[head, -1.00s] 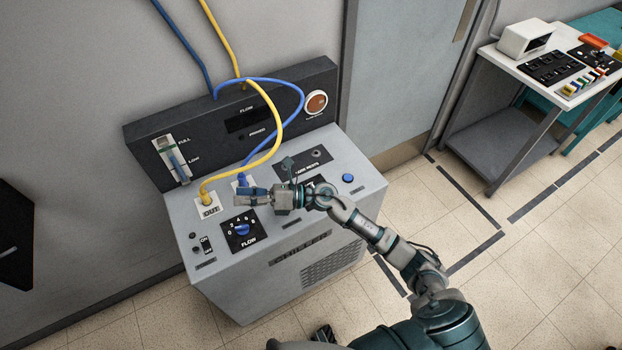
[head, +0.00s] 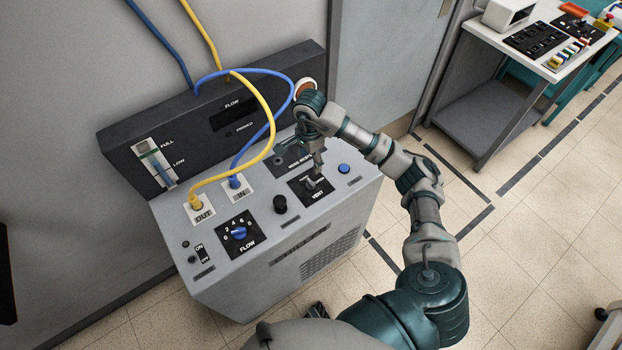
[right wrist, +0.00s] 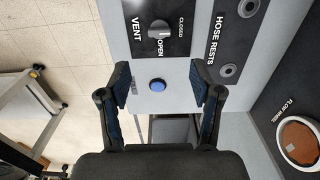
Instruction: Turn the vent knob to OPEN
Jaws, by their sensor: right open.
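The vent knob (head: 310,183) is a small grey knob on a black plate marked VENT, on the chiller's sloped top. In the right wrist view the knob (right wrist: 159,30) lies near the top edge, beside the words OPEN and CLOSED; its exact setting is hard to tell. My left gripper is not in view.
A blue button (head: 344,168) sits right of the vent plate and a black knob (head: 280,203) left of it. The blue flow knob (head: 239,232) is further left. Yellow (head: 262,150) and blue hoses (head: 268,125) loop above the panel. A cart (head: 480,95) stands at right.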

